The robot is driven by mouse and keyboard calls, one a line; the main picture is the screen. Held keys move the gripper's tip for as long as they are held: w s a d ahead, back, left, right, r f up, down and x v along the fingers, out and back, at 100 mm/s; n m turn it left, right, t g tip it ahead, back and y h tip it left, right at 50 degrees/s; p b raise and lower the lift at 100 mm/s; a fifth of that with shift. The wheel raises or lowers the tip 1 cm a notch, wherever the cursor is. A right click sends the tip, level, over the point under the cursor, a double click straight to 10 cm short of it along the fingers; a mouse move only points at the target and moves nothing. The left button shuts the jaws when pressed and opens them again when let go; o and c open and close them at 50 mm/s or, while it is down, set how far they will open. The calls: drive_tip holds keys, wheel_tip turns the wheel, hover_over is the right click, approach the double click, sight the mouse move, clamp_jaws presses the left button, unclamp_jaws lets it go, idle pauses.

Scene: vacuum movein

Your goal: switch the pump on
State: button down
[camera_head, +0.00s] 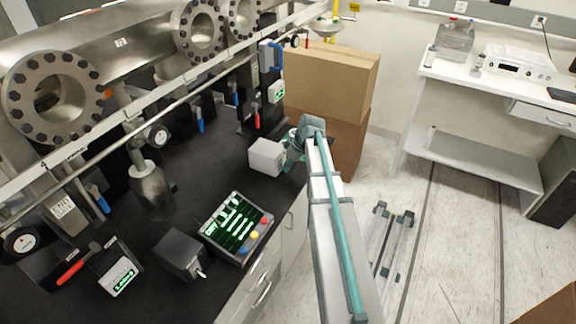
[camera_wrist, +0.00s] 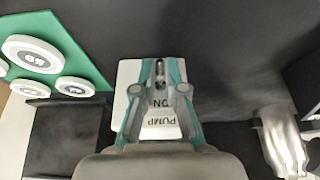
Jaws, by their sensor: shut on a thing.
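In the wrist view a white plate (camera_wrist: 160,124) reads "PUMP" and "ON", upside down. A slotted metal part at its far end lies between the fingertips of my gripper (camera_wrist: 160,90). The fingers straddle the plate and are shut on the pump switch, whose lever is mostly hidden between them. In the head view my arm reaches to the bench's right edge. A pale box (camera_head: 266,157) sits there beside my wrist; I cannot tell whether it is the switch box. The fingertips are hidden in this view.
The black bench (camera_head: 150,215) carries a lit control panel (camera_head: 237,228) and a dark box with a toggle (camera_head: 180,255). Steel pipes with flanges (camera_head: 52,92) run above it. Cardboard boxes (camera_head: 325,80) stand behind my wrist. The floor to the right is largely open.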

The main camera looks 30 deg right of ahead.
drive_tip(key=g+h, duration=0.1)
drive_tip(key=r+g+h+p, duration=0.1)
drive_tip(key=g, duration=0.1)
drive_tip(key=shift+w+a+r+p, duration=0.1)
drive_tip(key=shift+w+a+p, duration=0.1)
drive_tip(key=shift+w+p, duration=0.15)
drive_tip(key=shift+w+a+r+g+h+p, duration=0.15)
drive_tip(key=shift+g+h+p, duration=0.15)
drive_tip(key=shift+g+h, duration=0.35)
drive_tip(key=shift+w+a+r+g+h+p, duration=0.1)
drive_tip(key=shift+g+h+p, duration=0.15)
drive_tip(key=shift+g+h, duration=0.35)
drive_tip(key=c, duration=1.2)
unclamp_jaws()
drive_tip(key=v, duration=1.2)
drive_tip(key=shift+w+d, duration=0.1)
drive_tip(key=shift+d, duration=0.1)
